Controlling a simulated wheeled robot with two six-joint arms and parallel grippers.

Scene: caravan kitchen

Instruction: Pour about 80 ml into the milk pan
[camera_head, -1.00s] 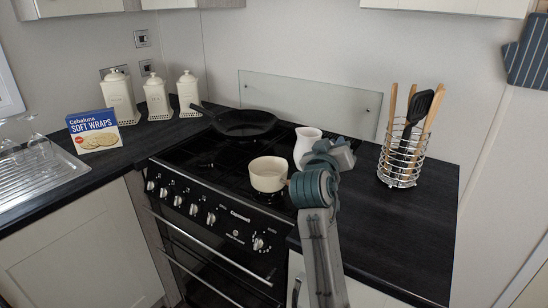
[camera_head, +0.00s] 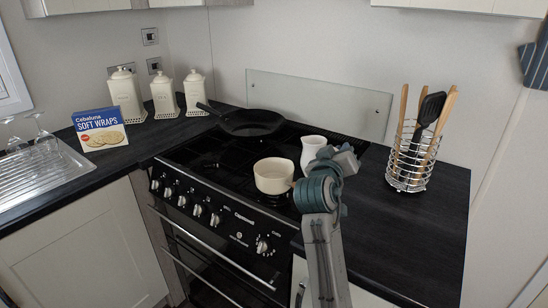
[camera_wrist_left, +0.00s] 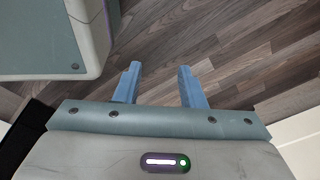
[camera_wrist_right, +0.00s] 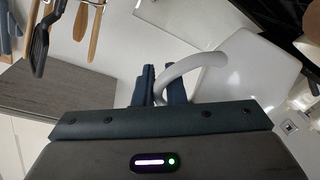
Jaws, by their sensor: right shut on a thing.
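The cream milk pan (camera_head: 273,177) sits on the front right of the hob, its handle mostly hidden by my right arm. A white jug (camera_head: 311,149) stands about upright just behind and right of the pan, seemingly held above the hob. My right gripper (camera_wrist_right: 154,85) is shut on the jug's curved handle (camera_wrist_right: 188,67); the jug's pale body fills the upper right of the right wrist view. No liquid stream shows, and the jug's contents are hidden. My left gripper (camera_wrist_left: 160,72) is open and empty over the wooden floor.
A black frying pan (camera_head: 252,121) sits at the back of the hob. A wire utensil holder (camera_head: 409,162) stands on the right counter. Canisters, a wraps box (camera_head: 100,130) and glasses are at the left. The right counter (camera_head: 400,225) has free room.

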